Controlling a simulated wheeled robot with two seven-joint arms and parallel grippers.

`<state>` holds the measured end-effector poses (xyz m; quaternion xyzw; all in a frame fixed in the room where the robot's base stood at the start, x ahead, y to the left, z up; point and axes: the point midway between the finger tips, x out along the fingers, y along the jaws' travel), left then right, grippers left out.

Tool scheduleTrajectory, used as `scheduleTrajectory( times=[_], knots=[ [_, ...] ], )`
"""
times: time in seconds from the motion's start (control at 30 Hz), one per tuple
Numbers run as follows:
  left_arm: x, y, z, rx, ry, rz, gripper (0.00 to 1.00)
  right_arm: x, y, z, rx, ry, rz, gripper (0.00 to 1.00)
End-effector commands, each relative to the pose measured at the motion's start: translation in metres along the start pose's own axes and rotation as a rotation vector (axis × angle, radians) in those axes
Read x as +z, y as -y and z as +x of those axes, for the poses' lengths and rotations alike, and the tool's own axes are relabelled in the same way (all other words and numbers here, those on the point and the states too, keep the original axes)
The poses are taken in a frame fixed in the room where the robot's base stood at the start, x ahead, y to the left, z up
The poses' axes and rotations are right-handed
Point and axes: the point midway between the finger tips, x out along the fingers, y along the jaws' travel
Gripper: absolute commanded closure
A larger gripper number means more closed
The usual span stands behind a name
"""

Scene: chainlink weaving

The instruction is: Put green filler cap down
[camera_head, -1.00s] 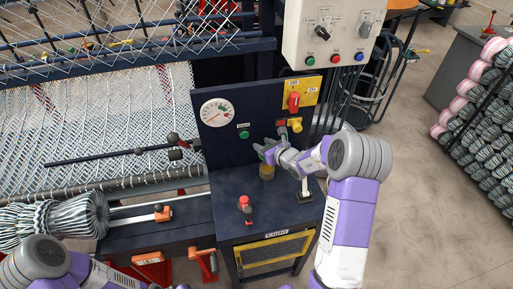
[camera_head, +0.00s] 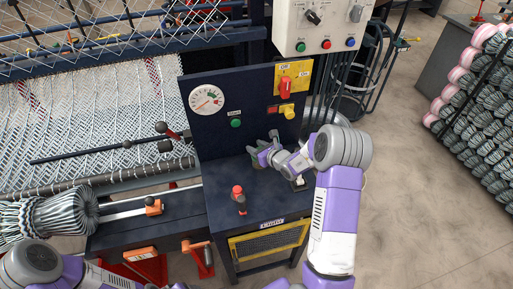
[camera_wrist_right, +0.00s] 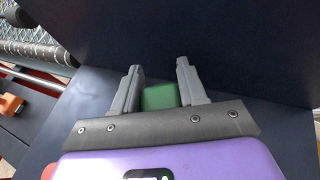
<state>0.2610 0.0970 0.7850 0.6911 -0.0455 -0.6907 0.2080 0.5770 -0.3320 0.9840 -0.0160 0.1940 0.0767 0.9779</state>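The green filler cap (camera_wrist_right: 160,96) shows in the right wrist view between the two grey fingers of my right gripper (camera_wrist_right: 158,82). The fingers stand a cap's width apart and appear to touch its sides. In the head view my right gripper (camera_head: 257,148) is low over the dark bench top, close to the upright panel. The cap is hard to separate from the fingers there. My left gripper is not clearly visible; only part of my left arm shows at the lower left.
The dark bench top (camera_head: 215,205) holds a red-topped tool (camera_head: 239,195) left of my gripper. The upright panel (camera_head: 205,135) behind carries a gauge (camera_head: 207,99), a green start button (camera_head: 236,123) and a red switch (camera_head: 285,86).

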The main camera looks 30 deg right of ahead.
Motion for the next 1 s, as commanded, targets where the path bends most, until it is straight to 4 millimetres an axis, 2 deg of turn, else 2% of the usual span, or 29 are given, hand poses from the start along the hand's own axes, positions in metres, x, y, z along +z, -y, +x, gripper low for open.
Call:
scheduleTrajectory(
  times=[0.03, 0.17, 0.57, 0.67, 1.0],
  knots=[
    [0.0, 0.0, 0.001, 0.0, 0.0, 0.0, 0.3, -0.001, 0.0, 0.0, 0.0, 0.0, 0.0, 0.52],
    [0.0, 0.0, 0.0, 0.0, 0.0, 0.0, 0.3, 0.0, 0.0, 0.0, 0.0, 0.0, 0.0, 0.33],
    [0.0, -0.002, -0.006, 0.0, 0.0, 0.0, 0.3, 0.005, 0.0, -0.002, 0.0, 0.0, 0.0, 0.33],
    [0.0, -0.002, -0.004, 0.0, 0.0, 0.0, 0.3, 0.004, 0.001, -0.017, -0.002, -0.001, 0.0, 0.33],
    [0.0, -0.002, -0.005, 0.0, 0.0, 0.0, 0.3, 0.004, 0.001, -0.091, -0.003, 0.0, 0.001, 0.33]
  ],
)
